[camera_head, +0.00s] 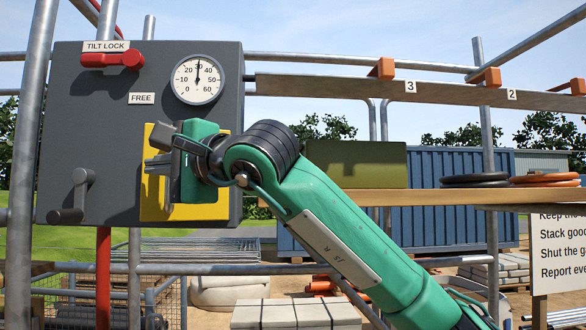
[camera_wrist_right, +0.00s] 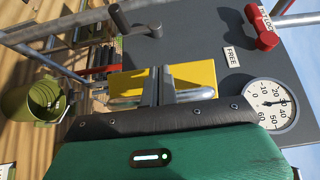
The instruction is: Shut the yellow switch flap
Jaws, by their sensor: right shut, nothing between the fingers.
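The yellow switch flap (camera_head: 215,211) shows as a yellow square face on the lower middle of the dark grey panel (camera_head: 110,110). My right gripper (camera_head: 157,165) is in front of it and hides much of its middle. In the right wrist view the shut, empty fingers (camera_wrist_right: 160,84) lie across the yellow face (camera_wrist_right: 198,74). I cannot tell whether they touch it, nor how far the flap stands from the panel. Any switch is hidden. My left gripper is not in view.
The panel carries a red tilt lock handle (camera_head: 112,60), a round gauge (camera_head: 198,80) and a grey crank (camera_head: 72,196). A wooden shelf (camera_head: 450,196) with an olive box (camera_head: 355,165) is at the right. Metal posts stand around. A green bucket (camera_wrist_right: 42,98) shows in the right wrist view.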

